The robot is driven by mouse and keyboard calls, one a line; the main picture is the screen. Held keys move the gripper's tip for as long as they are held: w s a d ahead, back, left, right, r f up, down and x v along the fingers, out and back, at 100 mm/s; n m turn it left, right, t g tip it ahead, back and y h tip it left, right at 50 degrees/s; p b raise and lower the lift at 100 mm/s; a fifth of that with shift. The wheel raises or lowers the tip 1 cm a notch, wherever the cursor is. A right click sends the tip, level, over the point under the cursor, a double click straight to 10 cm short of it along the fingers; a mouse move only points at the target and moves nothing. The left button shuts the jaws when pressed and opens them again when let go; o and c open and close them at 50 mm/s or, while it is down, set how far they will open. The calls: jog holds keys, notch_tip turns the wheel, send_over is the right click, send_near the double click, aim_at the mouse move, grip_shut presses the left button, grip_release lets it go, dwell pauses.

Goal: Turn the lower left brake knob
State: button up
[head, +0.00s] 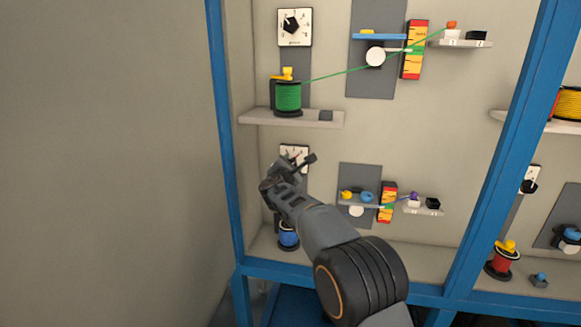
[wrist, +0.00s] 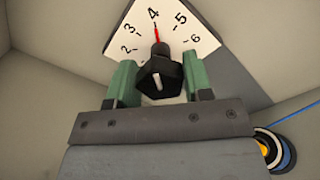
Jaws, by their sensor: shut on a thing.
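The lower left brake knob (wrist: 160,80) is black and many-sided, with a white mark on its face. It sits in front of a white dial plate (wrist: 123,33) with numbers from 2 to 6 showing; a red pointer stands close to 4. The two green fingers of my gripper (wrist: 158,66) lie on either side of the knob and are shut on it. In the head view my gripper (head: 287,169) is at the lower left dial (head: 295,151), covering the knob and much of the plate.
A blue spool (head: 288,238) stands below my gripper, partly hidden. A shelf (head: 258,117) with a green spool (head: 288,97) is above. The blue frame post (head: 224,130) is close on the left. A grey panel (head: 360,174) with small parts is to the right.

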jog(key=o, duration=0.8)
jog(key=s+a+b, duration=0.1)
jog(key=s, duration=0.3)
jog(key=s+b, duration=0.1)
jog(key=s, duration=0.4)
jog(key=s+a+b, duration=0.1)
jog(key=s, duration=0.3)
jog(key=shift+s+a, duration=0.3)
jog(key=shift+a, duration=0.05)
